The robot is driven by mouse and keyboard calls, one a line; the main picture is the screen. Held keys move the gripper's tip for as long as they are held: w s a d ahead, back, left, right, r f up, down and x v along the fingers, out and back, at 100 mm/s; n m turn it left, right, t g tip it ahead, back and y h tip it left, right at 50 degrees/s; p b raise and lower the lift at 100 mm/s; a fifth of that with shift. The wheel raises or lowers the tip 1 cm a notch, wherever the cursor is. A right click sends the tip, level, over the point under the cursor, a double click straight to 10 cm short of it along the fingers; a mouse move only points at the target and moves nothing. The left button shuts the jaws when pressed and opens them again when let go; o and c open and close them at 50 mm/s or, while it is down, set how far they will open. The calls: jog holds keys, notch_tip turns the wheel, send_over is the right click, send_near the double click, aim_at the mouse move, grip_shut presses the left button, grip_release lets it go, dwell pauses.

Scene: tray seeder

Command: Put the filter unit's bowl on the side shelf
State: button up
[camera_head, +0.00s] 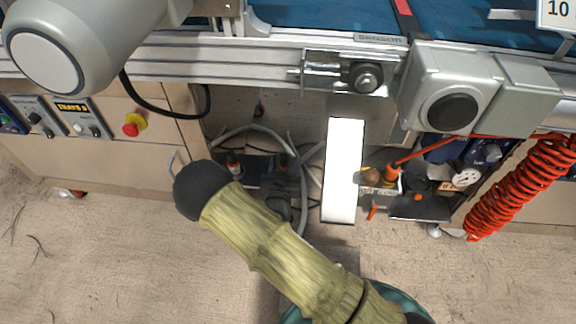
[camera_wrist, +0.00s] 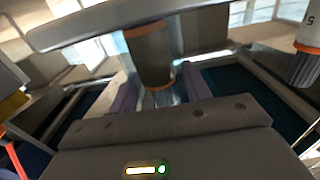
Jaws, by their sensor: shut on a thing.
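In the wrist view my gripper (camera_wrist: 159,85) is shut, its two purple-grey fingers on either side of a grey-brown cylinder with orange rims (camera_wrist: 151,58). This looks like the filter unit's bowl; its lower end looks glassy between the fingers. A bright white panel (camera_head: 343,172) stands upright-looking in the open bay under the conveyor. A small dark ledge (camera_head: 420,208) sits to its right. I cannot tell which of these, if either, is the side shelf.
The conveyor frame (camera_head: 240,67) crosses above the bay. A red emergency button (camera_head: 133,128) is on the left cabinet. Loose grey hoses hang in the bay. A pressure gauge (camera_head: 467,178) and a coiled orange hose (camera_head: 520,188) are at the right. The floor in front is clear.

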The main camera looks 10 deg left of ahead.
jog(key=o, duration=0.6)
jog(key=shift+f, duration=0.15)
jog(key=o, duration=0.4)
jog(key=shift+d, duration=0.1)
jog(key=shift+w, duration=0.1)
